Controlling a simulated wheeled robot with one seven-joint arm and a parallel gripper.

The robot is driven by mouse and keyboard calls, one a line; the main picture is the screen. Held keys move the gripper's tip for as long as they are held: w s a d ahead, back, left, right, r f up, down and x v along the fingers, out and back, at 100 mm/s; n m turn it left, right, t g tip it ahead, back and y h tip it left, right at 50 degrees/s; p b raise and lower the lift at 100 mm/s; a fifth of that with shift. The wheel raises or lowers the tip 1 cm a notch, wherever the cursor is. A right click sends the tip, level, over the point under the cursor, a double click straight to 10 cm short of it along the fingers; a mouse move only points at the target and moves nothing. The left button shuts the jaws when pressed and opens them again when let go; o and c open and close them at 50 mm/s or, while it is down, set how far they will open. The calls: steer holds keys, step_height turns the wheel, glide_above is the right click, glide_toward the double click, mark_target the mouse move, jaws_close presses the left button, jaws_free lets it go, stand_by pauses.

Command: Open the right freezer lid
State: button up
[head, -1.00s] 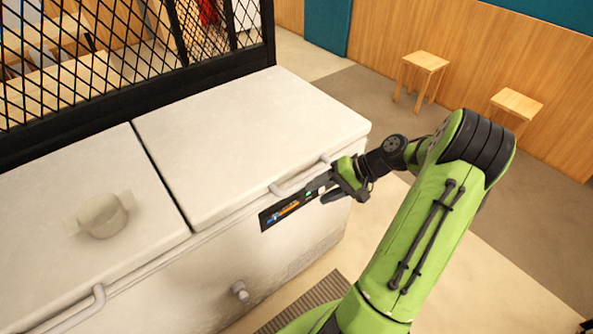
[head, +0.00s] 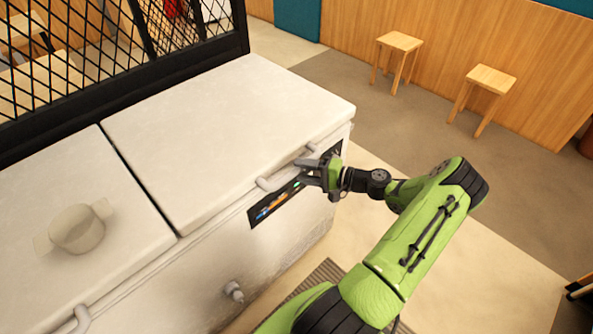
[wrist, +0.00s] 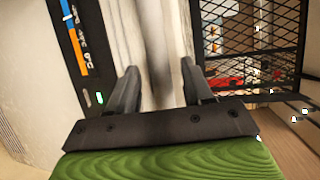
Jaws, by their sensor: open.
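The right freezer lid (head: 225,130) is white and lies shut on the chest. Its bar handle (head: 274,183) runs along the lid's front edge. My gripper (head: 313,171) is open at the right part of this handle, above the control panel. In the wrist view, the two dark fingers of my gripper (wrist: 158,88) stand apart on either side of a blurred pale strip (wrist: 160,45), which looks like the handle and lid edge. I cannot tell whether the fingers touch it.
The left lid (head: 110,240) carries a pale two-handled pot (head: 77,232). A black mesh partition (head: 85,75) stands behind the freezer. A control panel (head: 275,205) and a knob (head: 234,291) are on the front. Two wooden stools (head: 399,42) stand at the far right.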

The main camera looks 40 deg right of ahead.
steer(key=shift+x, duration=1.35)
jaws_close()
